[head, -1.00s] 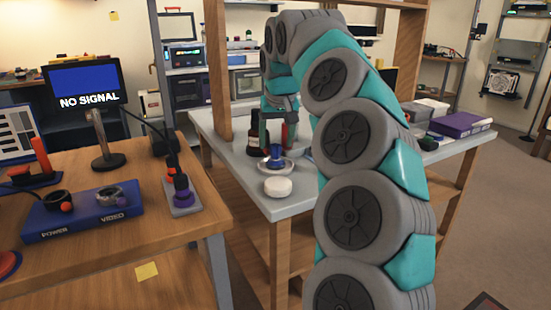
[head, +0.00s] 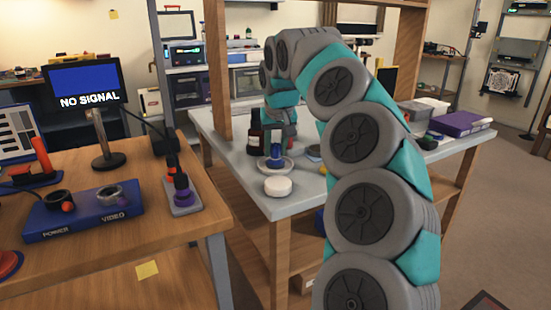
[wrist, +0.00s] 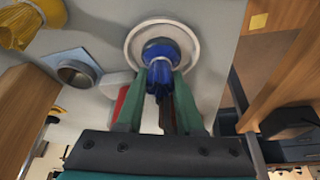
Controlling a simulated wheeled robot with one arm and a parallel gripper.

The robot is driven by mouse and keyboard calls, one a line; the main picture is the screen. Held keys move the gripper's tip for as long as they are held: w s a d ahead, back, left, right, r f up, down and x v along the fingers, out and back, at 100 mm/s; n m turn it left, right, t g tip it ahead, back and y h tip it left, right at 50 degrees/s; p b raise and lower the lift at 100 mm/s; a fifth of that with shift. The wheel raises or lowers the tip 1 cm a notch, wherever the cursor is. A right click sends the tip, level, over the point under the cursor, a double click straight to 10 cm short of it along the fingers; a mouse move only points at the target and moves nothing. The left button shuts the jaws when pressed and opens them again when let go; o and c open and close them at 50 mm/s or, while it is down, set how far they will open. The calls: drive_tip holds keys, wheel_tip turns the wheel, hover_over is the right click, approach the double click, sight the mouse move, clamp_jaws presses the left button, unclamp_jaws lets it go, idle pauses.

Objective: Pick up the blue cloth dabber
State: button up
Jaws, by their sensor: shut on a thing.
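The blue cloth dabber (head: 276,155) stands on a pale round dish (head: 289,166) near the front of the grey-topped bench. In the wrist view its rounded blue top (wrist: 160,48) shows over the dish (wrist: 131,46). My gripper (head: 277,145) reaches down to it from above. In the wrist view the two green fingers of my gripper (wrist: 159,80) are shut on the dabber, one on each side. The dabber still appears to be on the dish; I cannot tell whether it touches it.
A dark bottle (head: 254,137) stands close behind the dish at left. A white round puck (head: 278,187) lies in front. In the wrist view a yellow cloth-like thing (wrist: 32,24) and a metal ring (wrist: 77,72) lie nearby. A wooden post (head: 217,75) rises at left.

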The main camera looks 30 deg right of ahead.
sight(276, 145)
clamp_jaws()
drive_tip(key=shift+r, duration=0.1)
drive_tip(key=shift+r, duration=1.55)
drive_tip(key=shift+s+r, duration=0.1)
drive_tip(key=shift+r, duration=0.05)
drive_tip(key=s+a+b, duration=0.1)
drive_tip(key=s, duration=0.6)
drive_tip(key=s+a+r+b, duration=0.1)
drive_tip(key=s+a+b, duration=0.1)
drive_tip(key=s, duration=0.6)
drive_tip(key=shift+s+a+r, duration=0.25)
drive_tip(key=shift+a, duration=0.05)
